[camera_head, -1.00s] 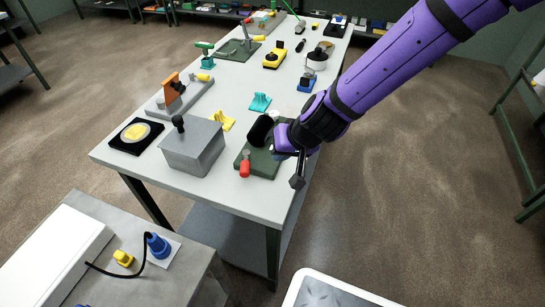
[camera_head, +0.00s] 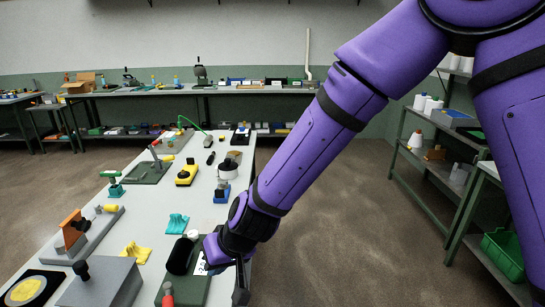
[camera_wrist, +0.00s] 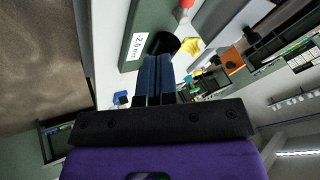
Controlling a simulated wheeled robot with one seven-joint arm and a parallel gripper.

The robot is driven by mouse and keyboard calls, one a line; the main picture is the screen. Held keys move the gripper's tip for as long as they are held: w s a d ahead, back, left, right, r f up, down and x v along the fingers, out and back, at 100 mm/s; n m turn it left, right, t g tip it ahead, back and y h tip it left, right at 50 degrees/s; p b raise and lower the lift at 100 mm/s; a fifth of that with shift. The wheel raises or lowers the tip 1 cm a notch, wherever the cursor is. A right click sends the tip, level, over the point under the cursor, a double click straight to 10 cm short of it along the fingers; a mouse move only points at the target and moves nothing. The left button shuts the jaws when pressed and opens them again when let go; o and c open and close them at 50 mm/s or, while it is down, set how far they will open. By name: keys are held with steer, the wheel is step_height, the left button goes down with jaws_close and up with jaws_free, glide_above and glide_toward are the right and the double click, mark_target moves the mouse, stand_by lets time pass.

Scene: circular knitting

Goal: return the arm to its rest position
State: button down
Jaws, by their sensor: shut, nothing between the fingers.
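My purple arm reaches down from the upper right in the head view. My gripper (camera_head: 241,284) is at the right edge of the workbench (camera_head: 215,160), beside a green-based device with a black cylinder (camera_head: 181,254) and a red handle. In the wrist view my gripper (camera_wrist: 154,75) has its two fingers together with nothing between them. Beyond the fingertips the wrist view shows the black cylinder (camera_wrist: 163,43) and the green base (camera_wrist: 148,18) with a "-2.0 mm" label. I cannot tell whether the fingers touch the device.
A shelf rack (camera_head: 432,172) with a green crate (camera_head: 503,254) stands at the right. The floor (camera_head: 335,215) between bench and rack is open.

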steer(key=w+d+r+m+t+h, duration=0.1)
steer(key=d+r, duration=0.8)
steer(key=d, duration=0.3)
steer(key=w+d+r+m+t+h, duration=0.1)
steer(key=w+d+r+t, duration=0.1)
steer(key=d+r, duration=0.9)
steer(key=s+d+r+m+h, duration=0.2)
steer(key=s+d, duration=0.5)
steer(key=d, duration=0.4)
steer(key=s+d+r+m+h, duration=0.2)
steer(key=s+d+r+m, duration=0.1)
steer(key=s+d, duration=0.5)
steer(key=d+r, duration=0.1)
steer(key=d, duration=0.2)
steer(key=shift+s+t, duration=0.25)
steer(key=shift+t, duration=0.15)
